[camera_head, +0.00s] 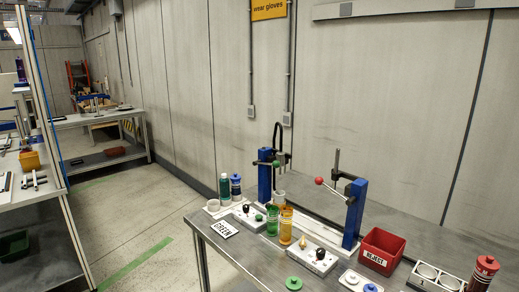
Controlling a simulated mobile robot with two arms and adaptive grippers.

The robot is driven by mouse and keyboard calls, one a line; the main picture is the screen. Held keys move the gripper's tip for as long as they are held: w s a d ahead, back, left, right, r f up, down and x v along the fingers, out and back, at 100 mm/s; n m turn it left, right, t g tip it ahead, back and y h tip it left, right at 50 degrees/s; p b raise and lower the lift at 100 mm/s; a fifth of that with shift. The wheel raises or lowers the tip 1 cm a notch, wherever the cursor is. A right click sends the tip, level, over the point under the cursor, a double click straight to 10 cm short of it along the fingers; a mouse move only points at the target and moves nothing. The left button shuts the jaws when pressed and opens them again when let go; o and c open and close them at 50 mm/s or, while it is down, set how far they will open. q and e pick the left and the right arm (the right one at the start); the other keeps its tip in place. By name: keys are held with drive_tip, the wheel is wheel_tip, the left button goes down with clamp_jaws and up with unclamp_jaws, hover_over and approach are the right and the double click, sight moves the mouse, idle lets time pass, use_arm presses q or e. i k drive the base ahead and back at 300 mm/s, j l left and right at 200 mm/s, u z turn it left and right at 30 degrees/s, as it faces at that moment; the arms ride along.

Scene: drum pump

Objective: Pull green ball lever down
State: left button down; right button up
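The green ball lever (276,163) is a small green knob on a short arm at the left blue post (264,178), near the top of the post. A second blue post (354,212) stands to the right. Its lever ends in a red ball (318,181), and the lever slopes from the post up to the left. Neither of my grippers is in view, and nothing touches either lever.
Green (272,222) and orange (286,226) containers stand in front of the posts on the grey table (215,252). A red REJECT bin (381,249) and a red bottle (484,272) are at right. A GREEN card (224,229) lies at left.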

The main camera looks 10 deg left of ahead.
sight(276, 164)
drive_tip(key=i+j, duration=0.25)
drive_tip(key=i, duration=0.25)
drive_tip(key=i+j, duration=0.3)
drive_tip(key=i, duration=0.15)
drive_tip(key=i+j, duration=0.25)
drive_tip(key=i, duration=0.25)
